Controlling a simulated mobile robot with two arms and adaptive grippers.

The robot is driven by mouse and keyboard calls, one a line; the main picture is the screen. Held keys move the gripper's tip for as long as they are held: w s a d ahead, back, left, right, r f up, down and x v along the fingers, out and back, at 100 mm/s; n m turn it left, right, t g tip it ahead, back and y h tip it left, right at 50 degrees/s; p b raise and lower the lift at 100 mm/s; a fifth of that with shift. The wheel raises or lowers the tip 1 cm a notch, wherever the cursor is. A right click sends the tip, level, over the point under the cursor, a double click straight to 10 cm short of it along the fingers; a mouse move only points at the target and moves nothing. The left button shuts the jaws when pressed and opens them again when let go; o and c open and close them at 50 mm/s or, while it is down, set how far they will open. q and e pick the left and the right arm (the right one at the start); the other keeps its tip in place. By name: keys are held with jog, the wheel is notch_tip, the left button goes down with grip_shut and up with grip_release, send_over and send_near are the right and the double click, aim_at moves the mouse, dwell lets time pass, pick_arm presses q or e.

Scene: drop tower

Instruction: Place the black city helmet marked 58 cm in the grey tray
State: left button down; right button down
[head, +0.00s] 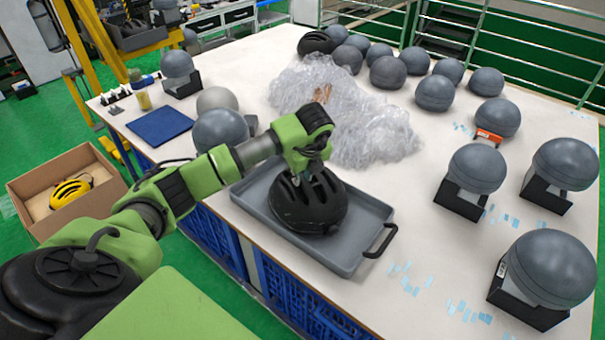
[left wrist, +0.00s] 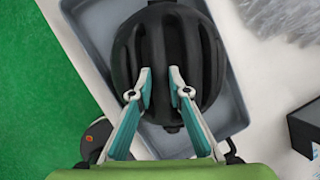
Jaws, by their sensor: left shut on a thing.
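The black helmet (head: 306,203) is in the grey tray (head: 347,263), toward the tray's middle. Its 58 cm mark cannot be read. My left gripper (head: 312,182) is above the helmet, with its fingers down on the helmet's top. In the left wrist view, the two fingertips (left wrist: 163,90) are shut on a ridge of the helmet (left wrist: 205,62), and the tray (left wrist: 237,108) lies under and around it. The view does not show clearly whether the helmet rests on the tray floor. My right gripper is not in view.
Crumpled clear plastic wrap (head: 372,135) lies just behind the tray. Grey headforms (head: 565,163) stand on the right and back of the table, some on black stands. A blue mat (head: 160,126) lies at the left edge.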

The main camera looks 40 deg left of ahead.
pick_arm(q)
jog(key=shift+f, duration=0.35)
jog(key=shift+f, duration=0.15)
jog(key=c, duration=1.9)
grip_release()
